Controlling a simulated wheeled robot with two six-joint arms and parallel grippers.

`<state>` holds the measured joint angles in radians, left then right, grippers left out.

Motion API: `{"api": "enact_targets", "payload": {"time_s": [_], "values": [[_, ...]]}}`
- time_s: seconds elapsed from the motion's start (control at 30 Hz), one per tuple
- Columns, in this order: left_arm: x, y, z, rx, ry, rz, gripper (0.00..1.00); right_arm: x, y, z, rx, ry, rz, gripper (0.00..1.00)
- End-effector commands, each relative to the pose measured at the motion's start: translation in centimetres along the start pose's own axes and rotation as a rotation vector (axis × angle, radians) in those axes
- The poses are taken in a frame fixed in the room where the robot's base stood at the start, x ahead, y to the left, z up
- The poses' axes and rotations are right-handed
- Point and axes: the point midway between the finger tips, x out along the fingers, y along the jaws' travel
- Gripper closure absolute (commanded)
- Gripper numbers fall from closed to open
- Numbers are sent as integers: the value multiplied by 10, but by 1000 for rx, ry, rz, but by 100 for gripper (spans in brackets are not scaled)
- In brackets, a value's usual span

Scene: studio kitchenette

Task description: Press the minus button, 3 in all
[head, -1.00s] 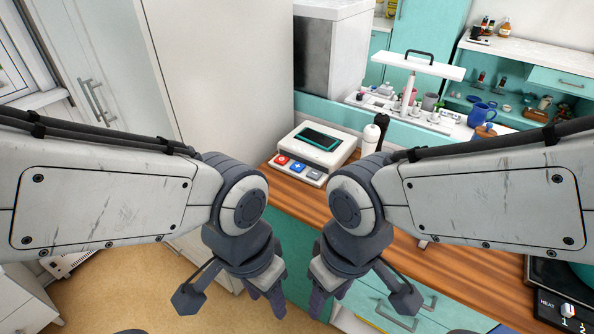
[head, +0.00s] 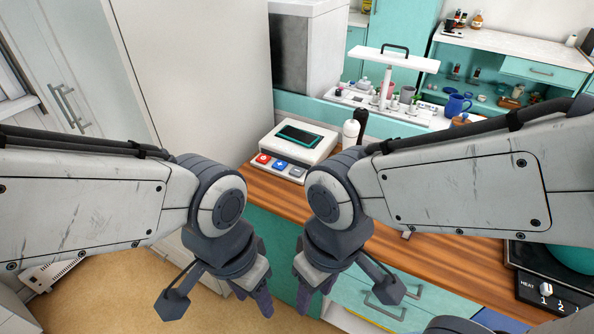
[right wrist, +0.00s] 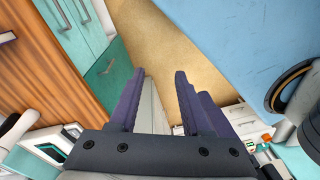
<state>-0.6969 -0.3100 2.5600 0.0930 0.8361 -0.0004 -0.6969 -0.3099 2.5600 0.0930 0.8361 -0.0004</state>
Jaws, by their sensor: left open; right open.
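A white device (head: 296,146) with a dark, teal-edged screen stands on the wooden counter, beyond my grippers in the head view. Its front strip has a red button (head: 263,159), a blue button (head: 280,163) and a grey button (head: 296,171). The marks on them are too small to read surely, so I cannot confirm which is the minus. My left gripper (head: 255,297) and right gripper (head: 313,292) hang in front of the counter, apart from the device. Both are open and empty. The right gripper's two fingers (right wrist: 160,75) show parted in the right wrist view.
A white bottle (head: 351,131) and a dark item stand right of the device, partly behind my right arm. A hob with a heat knob (head: 545,287) is at the far right. A tall pale cabinet (head: 195,75) stands left. The counter (head: 270,195) before the device is clear.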

Motion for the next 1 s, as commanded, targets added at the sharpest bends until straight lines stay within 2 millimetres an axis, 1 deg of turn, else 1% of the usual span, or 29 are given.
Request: {"api": "enact_targets", "payload": {"time_s": [0.03, 0.07, 0.1, 1.0], "values": [[0, 0, 0, 0, 0, 0, 50, 0, 0, 0, 0, 0, 0, 73], [0, 0, 0, 0, 0, 0, 50, 0, 0, 0, 0, 0, 0, 84], [0, 0, 0, 0, 0, 0, 50, 0, 0, 0, 0, 0, 0, 100], [0, 0, 0, 0, 0, 0, 50, 0, 0, 0, 0, 0, 0, 100]]}}
